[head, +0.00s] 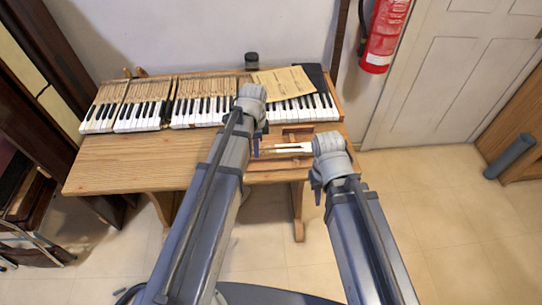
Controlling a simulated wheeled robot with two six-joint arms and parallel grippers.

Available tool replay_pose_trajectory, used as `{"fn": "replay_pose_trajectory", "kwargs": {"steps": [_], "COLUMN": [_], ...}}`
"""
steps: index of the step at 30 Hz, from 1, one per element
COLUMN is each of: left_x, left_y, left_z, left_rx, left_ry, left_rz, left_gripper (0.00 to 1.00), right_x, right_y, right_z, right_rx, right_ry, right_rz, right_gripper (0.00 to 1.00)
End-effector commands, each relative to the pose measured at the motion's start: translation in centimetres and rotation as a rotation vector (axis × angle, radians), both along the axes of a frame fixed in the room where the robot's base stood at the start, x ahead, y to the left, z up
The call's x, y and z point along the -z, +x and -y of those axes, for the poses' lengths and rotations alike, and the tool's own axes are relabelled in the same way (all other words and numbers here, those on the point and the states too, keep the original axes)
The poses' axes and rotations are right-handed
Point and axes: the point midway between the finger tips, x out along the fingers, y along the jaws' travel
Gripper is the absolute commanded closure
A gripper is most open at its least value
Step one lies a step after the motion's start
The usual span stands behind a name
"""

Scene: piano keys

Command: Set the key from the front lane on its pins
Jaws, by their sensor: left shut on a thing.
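A long, thin key (290,149), pale with a brownish section, lies crosswise at the front right of the table, over or just above a small wooden rack (262,165). My left gripper (257,149) points down at the key's left end and is shut on it. I cannot tell whether the key is lifted clear of the rack. Piano key sections (140,118) stand in a row along the table's back. The pins are too small to make out.
The wooden table (130,165) is bare at its front left. A paper sheet (284,82) and a dark cloth or board (318,77) lie over the right keys. A dark jar (251,61) stands behind. A fire extinguisher (384,35) hangs on the wall.

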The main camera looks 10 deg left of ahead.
Motion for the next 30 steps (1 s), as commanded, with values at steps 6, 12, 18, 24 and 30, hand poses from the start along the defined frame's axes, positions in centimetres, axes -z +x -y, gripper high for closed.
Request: {"fn": "replay_pose_trajectory", "kwargs": {"steps": [6,12,18,24,30], "left_x": [-1.4,-2.9,-4.5,-5.1,-4.9], "left_y": [0.0,0.0,0.0,0.0,0.0], "left_z": [0.0,0.0,0.0,0.0,0.0], "left_rx": [0.000,0.000,0.000,0.000,0.000], "left_ry": [0.000,0.000,0.000,0.000,0.000], "left_rz": [0.000,0.000,0.000,0.000,0.000], "left_gripper": [1.00,1.00,1.00,1.00,1.00], "right_x": [-1.4,-2.9,-4.5,-5.1,-4.9], "right_y": [0.0,0.0,0.0,0.0,0.0], "right_z": [0.0,0.0,0.0,0.0,0.0], "right_rx": [0.000,0.000,0.000,0.000,0.000], "right_ry": [0.000,0.000,0.000,0.000,0.000], "right_rz": [0.000,0.000,0.000,0.000,0.000], "right_gripper": [0.74,0.74,0.74,0.74,0.74]}}
